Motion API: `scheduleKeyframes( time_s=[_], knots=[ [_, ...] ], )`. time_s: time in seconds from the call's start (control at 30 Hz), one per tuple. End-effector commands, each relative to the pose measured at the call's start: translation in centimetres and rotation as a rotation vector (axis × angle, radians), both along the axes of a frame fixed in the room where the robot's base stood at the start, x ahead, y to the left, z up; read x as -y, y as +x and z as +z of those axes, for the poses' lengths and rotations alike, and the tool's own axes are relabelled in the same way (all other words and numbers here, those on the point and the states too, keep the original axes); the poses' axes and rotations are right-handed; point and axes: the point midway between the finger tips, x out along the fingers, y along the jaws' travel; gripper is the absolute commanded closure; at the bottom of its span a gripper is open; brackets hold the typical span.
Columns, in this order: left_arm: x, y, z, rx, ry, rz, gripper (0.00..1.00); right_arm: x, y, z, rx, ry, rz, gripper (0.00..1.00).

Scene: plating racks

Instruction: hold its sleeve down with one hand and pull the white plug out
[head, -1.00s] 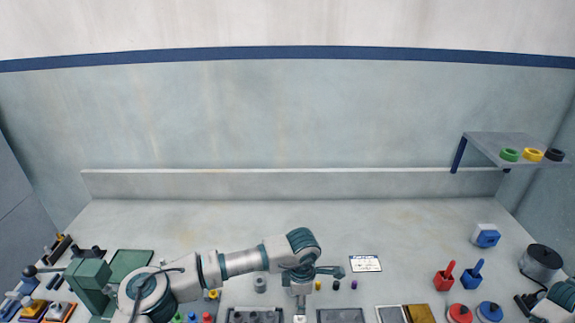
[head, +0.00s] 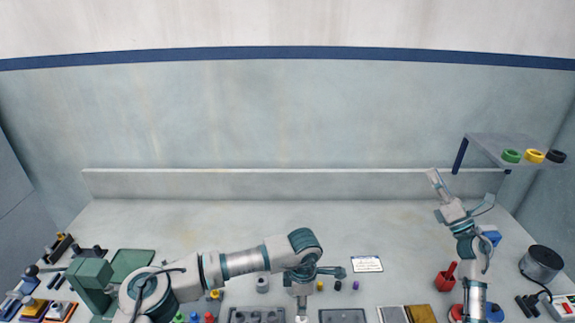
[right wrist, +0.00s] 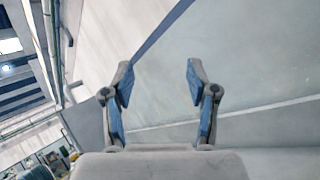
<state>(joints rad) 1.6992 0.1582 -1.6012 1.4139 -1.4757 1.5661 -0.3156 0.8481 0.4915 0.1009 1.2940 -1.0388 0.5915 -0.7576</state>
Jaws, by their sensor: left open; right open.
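My left gripper (head: 300,312) points down at the bottom edge of the head view, between two dark grey trays. Its fingertips are cut off by the frame; a small pale piece at its tip cannot be told from a fingertip. My right gripper (head: 436,180) is raised above the right side of the bench, pointing up and left, in front of the back wall. In the right wrist view its two fingers (right wrist: 158,68) are apart with nothing between them. I cannot make out the white plug or its sleeve for certain in either view.
A dark tray with round parts (head: 236,316) and another tray (head: 342,316) lie at the front. A white card (head: 367,264) lies behind. A red holder (head: 446,280) stands near my right arm. A shelf (head: 490,146) holds several rings. The back middle bench is clear.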

Motion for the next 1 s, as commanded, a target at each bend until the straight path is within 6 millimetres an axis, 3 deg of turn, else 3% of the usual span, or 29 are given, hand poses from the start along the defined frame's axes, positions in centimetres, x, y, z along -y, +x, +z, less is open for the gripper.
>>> scheduleKeyframes(
  time_s=[0.1, 0.27, 0.4, 0.6, 0.8, 1.0],
  knots=[
    [0.3, 0.0, 0.0, 0.000, 0.003, -0.001, 0.58, -5.6, 0.3, -2.7, -0.008, -0.197, 0.098, 0.42],
    [0.5, 0.0, 0.0, 0.000, 0.004, -0.001, 0.58, -12.9, -0.4, -7.4, -0.002, -0.461, 0.249, 0.42],
    [0.4, 0.0, 0.0, 0.000, 0.004, -0.001, 0.58, -18.4, -2.2, -12.5, 0.017, -0.685, 0.406, 0.42],
    [0.2, 0.0, 0.0, 0.000, 0.002, -0.001, 0.58, -24.5, -6.5, -20.5, 0.068, -0.985, 0.673, 0.42],
    [0.1, 0.0, 0.0, 0.000, 0.001, 0.000, 0.58, -27.0, -11.8, -27.8, 0.132, -1.207, 0.953, 0.42],
    [0.4, -0.1, 0.0, 0.000, 0.004, -0.001, 0.58, -26.9, -15.2, -31.8, 0.177, -1.308, 1.134, 0.42]
  ],
)
